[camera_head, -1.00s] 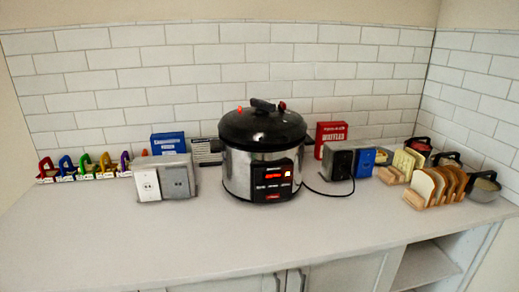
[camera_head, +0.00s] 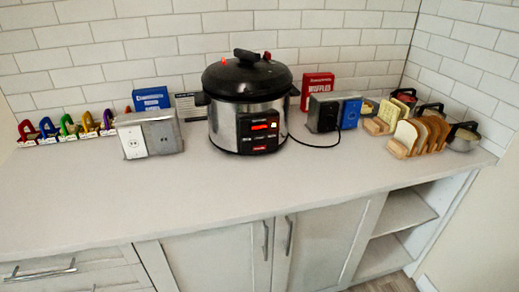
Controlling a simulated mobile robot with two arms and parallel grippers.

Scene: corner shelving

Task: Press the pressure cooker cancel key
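The pressure cooker (camera_head: 227,122) stands upright on the counter near the wall, with a silver body, a black lid and a handle on top. Its black front control panel (camera_head: 259,131) faces me, with a red lit display and several small keys. The key labels are too small to read, so I cannot tell which is cancel. A dark cord runs from the cooker to the right. Neither of my grippers is in view.
An outlet box (camera_head: 148,136) stands left of the cooker, with a blue box (camera_head: 151,99) behind it. To the right are a dark outlet box (camera_head: 323,114), a red waffles box (camera_head: 317,91) and a bread rack (camera_head: 400,147). The counter front (camera_head: 220,197) is clear.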

